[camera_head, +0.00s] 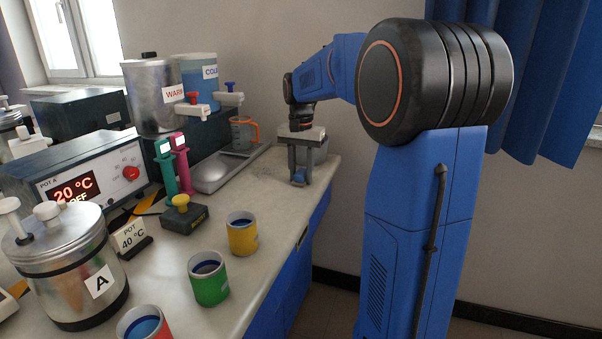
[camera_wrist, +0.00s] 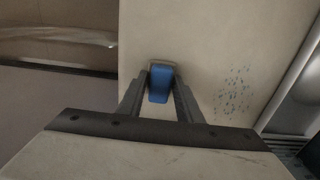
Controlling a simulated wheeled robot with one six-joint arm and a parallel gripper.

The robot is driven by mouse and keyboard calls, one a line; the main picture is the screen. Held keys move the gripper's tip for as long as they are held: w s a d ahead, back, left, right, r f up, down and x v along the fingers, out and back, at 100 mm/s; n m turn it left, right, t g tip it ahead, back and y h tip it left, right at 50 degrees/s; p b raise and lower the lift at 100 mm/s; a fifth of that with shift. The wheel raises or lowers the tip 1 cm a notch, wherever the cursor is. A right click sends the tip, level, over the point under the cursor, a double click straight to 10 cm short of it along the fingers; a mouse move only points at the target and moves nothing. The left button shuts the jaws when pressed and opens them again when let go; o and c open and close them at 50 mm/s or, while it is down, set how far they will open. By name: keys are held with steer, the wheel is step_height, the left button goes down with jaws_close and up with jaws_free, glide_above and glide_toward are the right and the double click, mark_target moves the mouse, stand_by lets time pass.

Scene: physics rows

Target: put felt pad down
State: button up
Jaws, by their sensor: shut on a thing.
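The felt pad (camera_wrist: 160,84) is a small blue block seen between the fingers in the wrist view. My gripper (camera_wrist: 161,92) is shut on it. In the head view my gripper (camera_head: 299,181) points down over the far right end of the counter, close to its right edge. The pad (camera_head: 299,175) shows there as a small blue patch between the fingertips. I cannot tell whether the pad touches the counter top (camera_head: 264,200).
Yellow (camera_head: 242,236) and green (camera_head: 208,280) cups stand nearer. Small speckles (camera_wrist: 234,90) mark the surface right of the pad. The counter's edge is close on the left in the wrist view.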

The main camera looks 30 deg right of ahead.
mark_target(301, 171)
steer(key=shift+f, duration=0.25)
steer(key=o, duration=1)
steer(key=shift+o, duration=0.5)
steer(key=shift+s+f, duration=0.1)
steer(key=shift+f, duration=0.1)
step_height(301, 171, up, 13)
